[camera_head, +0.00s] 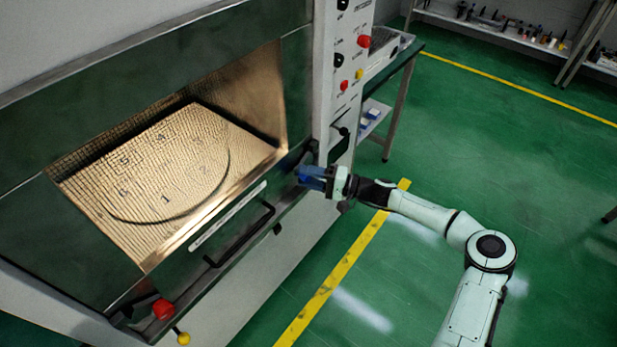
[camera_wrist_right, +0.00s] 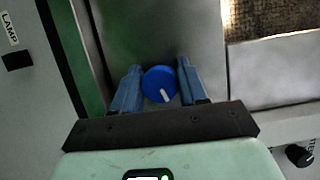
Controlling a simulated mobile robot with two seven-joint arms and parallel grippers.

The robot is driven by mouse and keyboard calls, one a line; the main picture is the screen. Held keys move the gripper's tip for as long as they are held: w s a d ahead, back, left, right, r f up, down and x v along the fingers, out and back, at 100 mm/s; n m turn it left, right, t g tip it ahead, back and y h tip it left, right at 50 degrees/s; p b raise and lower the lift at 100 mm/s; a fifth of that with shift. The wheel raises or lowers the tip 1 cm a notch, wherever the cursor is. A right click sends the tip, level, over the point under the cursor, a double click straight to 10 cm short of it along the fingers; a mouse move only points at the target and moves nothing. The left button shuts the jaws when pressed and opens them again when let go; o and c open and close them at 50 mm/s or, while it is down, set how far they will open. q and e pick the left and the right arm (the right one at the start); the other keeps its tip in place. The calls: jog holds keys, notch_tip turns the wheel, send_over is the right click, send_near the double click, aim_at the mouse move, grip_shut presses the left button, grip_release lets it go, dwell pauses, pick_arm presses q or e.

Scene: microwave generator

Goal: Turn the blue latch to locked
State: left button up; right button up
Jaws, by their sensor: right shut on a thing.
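The blue latch (camera_wrist_right: 158,80) is a round blue knob with a white pointer mark, seen in the right wrist view. The mark points toward the palm of the gripper, slightly to the right. My right gripper (camera_wrist_right: 160,84) has its two blue fingers on either side of the latch and is shut on it. In the head view my right gripper (camera_head: 313,178) is at the right end of the oven's front, where its fingers hide the latch. My left gripper is not in view.
The big microwave (camera_head: 75,190) shows a gold mesh interior with numbered spots. A dark door handle (camera_head: 238,240) is left of my gripper. A control panel (camera_head: 345,60) with red, yellow and black knobs rises above. The green floor (camera_head: 440,130) to the right is open.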

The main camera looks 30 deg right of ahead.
jog(key=shift+f+n+g+h, duration=0.1)
jog(key=shift+n+g+h, duration=0.2)
jog(key=shift+n, duration=0.6)
jog(key=shift+b, duration=0.3)
jog(key=o, duration=1)
jog(key=v, duration=1.3)
jog(key=shift+s+d, duration=0.1)
jog(key=shift+s, duration=0.05)
